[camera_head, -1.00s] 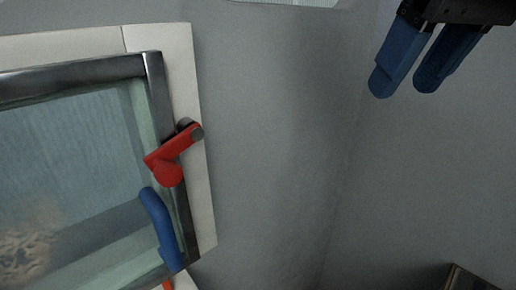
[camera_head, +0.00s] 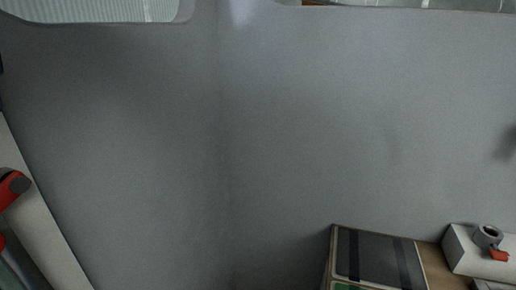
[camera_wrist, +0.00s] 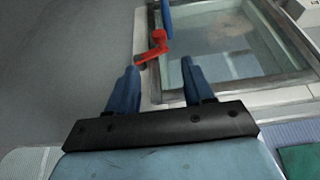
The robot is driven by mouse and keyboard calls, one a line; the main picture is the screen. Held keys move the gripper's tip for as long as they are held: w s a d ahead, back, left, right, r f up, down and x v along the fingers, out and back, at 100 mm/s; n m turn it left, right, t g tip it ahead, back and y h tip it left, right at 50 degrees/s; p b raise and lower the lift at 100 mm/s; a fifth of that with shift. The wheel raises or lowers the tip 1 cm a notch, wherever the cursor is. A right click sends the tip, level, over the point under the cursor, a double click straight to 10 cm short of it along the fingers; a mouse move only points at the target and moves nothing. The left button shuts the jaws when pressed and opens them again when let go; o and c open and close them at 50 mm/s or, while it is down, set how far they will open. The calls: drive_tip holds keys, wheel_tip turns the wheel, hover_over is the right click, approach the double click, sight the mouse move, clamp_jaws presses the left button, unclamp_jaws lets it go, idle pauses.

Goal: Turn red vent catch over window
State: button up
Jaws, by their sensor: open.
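The red vent catch (camera_wrist: 157,46) is on the window frame's edge in the wrist view. It also shows, cut off, at the left edge of the head view (camera_head: 10,190), with a dark grey pivot. My gripper (camera_wrist: 159,66) is open and empty. Its two blue fingers point toward the frame, and the catch appears between and beyond the fingertips. The picture does not show contact. A blue handle (camera_wrist: 166,15) is just beyond the catch. The window pane (camera_wrist: 225,40) lies to the right of the catch, inside a dark metal frame with a pale surround (camera_head: 50,232).
Plain grey wall (camera_head: 330,120) fills most of the head view, with a corner left of centre. A dark-lidded box (camera_head: 375,258) is at lower right, beside a white block (camera_head: 465,252) with a grey ring-shaped fitting (camera_head: 487,236). A green mat (camera_wrist: 300,158) shows in the wrist view.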

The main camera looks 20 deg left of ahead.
sight(1, 213)
drive_tip(key=x, duration=1.2)
drive_tip(key=shift+f, duration=0.2)
clamp_jaws()
drive_tip(key=shift+r, duration=0.1)
drive_tip(key=shift+w+r+m+g, duration=0.2)
drive_tip(key=shift+r+g, duration=0.2)
drive_tip(key=shift+g, duration=0.55)
drive_tip(key=shift+w+r+m+g, duration=0.15)
drive_tip(key=shift+r+g, duration=0.25)
drive_tip(key=shift+g, duration=0.55)
drive_tip(key=shift+s, duration=0.15)
unclamp_jaws()
